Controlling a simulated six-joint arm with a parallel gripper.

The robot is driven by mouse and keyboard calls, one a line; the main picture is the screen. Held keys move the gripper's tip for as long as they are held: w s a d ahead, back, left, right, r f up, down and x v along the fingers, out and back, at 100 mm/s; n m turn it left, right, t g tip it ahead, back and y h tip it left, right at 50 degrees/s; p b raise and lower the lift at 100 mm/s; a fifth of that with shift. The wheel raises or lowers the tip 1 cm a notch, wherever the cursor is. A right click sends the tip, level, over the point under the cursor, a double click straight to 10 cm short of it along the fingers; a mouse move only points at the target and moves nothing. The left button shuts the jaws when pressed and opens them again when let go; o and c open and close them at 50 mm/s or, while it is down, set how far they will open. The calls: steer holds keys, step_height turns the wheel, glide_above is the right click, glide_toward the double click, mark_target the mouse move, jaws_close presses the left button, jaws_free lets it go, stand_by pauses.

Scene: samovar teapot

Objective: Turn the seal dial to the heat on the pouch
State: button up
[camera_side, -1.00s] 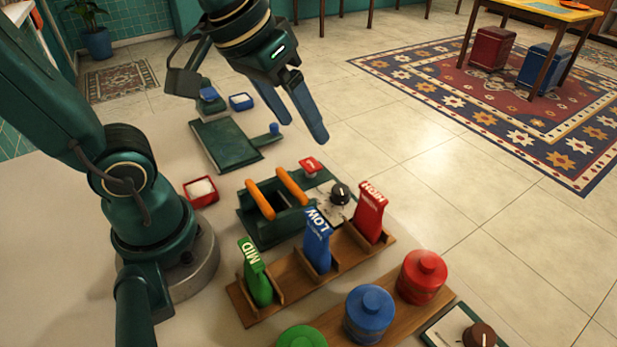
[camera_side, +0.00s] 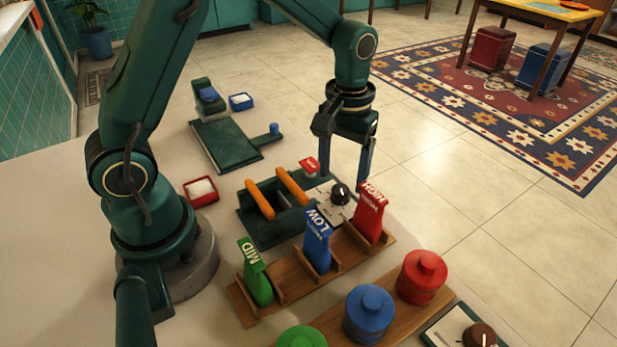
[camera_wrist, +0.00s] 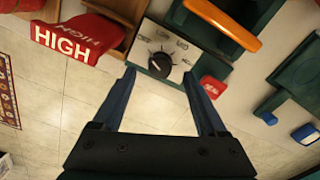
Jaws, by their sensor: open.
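The black seal dial (camera_side: 340,194) sits on a pale plate at the right end of the green sealer (camera_side: 262,226). In the wrist view the dial (camera_wrist: 160,64) has labels around it; its exact setting is too small to tell. My gripper (camera_side: 344,176) is open and empty, pointing down above the dial. In the wrist view its fingertips (camera_wrist: 159,74) lie either side of the dial; contact is not clear. A red HIGH pouch (camera_side: 370,216), a blue LOW pouch (camera_side: 317,246) and a green MID pouch (camera_side: 257,280) stand in a wooden rack (camera_side: 290,281).
Orange handles (camera_side: 292,187) rise from the sealer beside the dial. A red button (camera_side: 309,166) is behind it. Red (camera_side: 423,277), blue (camera_side: 369,313) and green (camera_side: 302,337) canisters stand in front. A second dial (camera_side: 479,336) is at the front right. A green book-like box (camera_side: 225,143) lies behind.

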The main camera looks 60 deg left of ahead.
mark_target(341, 189)
steer(key=shift+f, duration=1.6)
jaws_close()
steer(key=shift+m, duration=0.5)
steer(key=m, duration=0.3)
steer(key=shift+m, duration=0.3)
steer(key=m, duration=0.4)
steer(key=shift+m, duration=0.3)
jaws_free()
